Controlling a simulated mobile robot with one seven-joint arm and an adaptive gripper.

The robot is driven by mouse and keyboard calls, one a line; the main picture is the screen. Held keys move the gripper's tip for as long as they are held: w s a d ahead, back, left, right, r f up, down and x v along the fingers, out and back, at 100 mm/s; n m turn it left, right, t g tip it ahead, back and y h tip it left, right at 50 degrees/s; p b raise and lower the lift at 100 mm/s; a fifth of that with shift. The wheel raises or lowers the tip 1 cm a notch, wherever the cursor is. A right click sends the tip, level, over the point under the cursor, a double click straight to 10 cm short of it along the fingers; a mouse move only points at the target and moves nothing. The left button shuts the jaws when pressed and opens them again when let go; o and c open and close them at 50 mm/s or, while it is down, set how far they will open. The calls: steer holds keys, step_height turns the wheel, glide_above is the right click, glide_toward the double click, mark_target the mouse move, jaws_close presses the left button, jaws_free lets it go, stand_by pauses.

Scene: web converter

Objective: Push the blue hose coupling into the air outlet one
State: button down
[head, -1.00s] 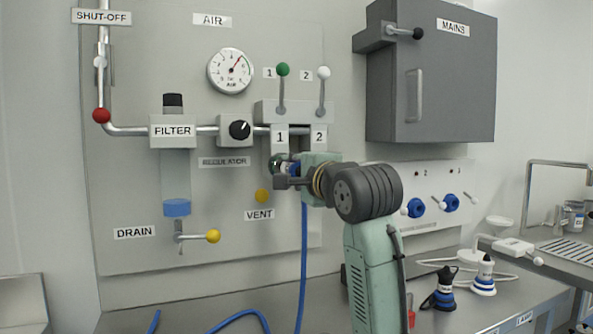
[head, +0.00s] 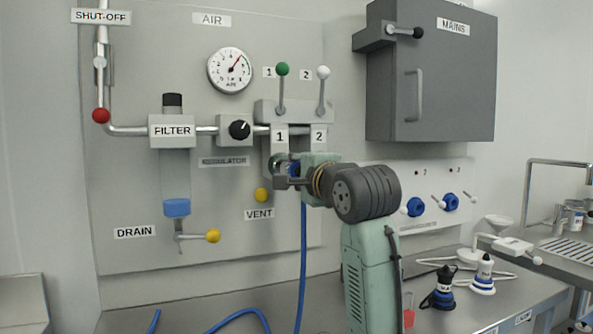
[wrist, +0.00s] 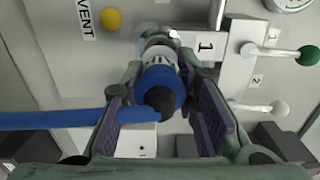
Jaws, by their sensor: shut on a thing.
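The blue hose coupling (wrist: 160,82) sits between the fingers of my gripper (wrist: 168,105) in the wrist view, with its blue hose (wrist: 60,119) running off to the left. My gripper (head: 283,176) is shut on the coupling at the front of air outlet one, below the label 1 (head: 279,136). The outlet's round metal end (wrist: 158,42) shows just beyond the coupling in the wrist view. The coupling is in line with it and looks close or touching; I cannot tell how deep it sits. In the head view my gripper hides most of the coupling.
The green lever (head: 282,70) and white lever (head: 323,73) stand above the outlets. The yellow vent knob (head: 262,195) is just left of my gripper. The hose (head: 303,265) hangs to the bench. Two plugs (head: 444,286) stand at the bench's right. The mains box (head: 440,90) is up right.

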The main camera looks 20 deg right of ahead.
steer(key=shift+w+p, duration=0.9)
steer(key=shift+w, duration=0.8)
stand_by(0.6)
steer(key=c, duration=1.2)
jaws_free()
steer(key=shift+o, duration=0.2)
steer(key=s, duration=1.2)
steer(key=shift+d, duration=0.15)
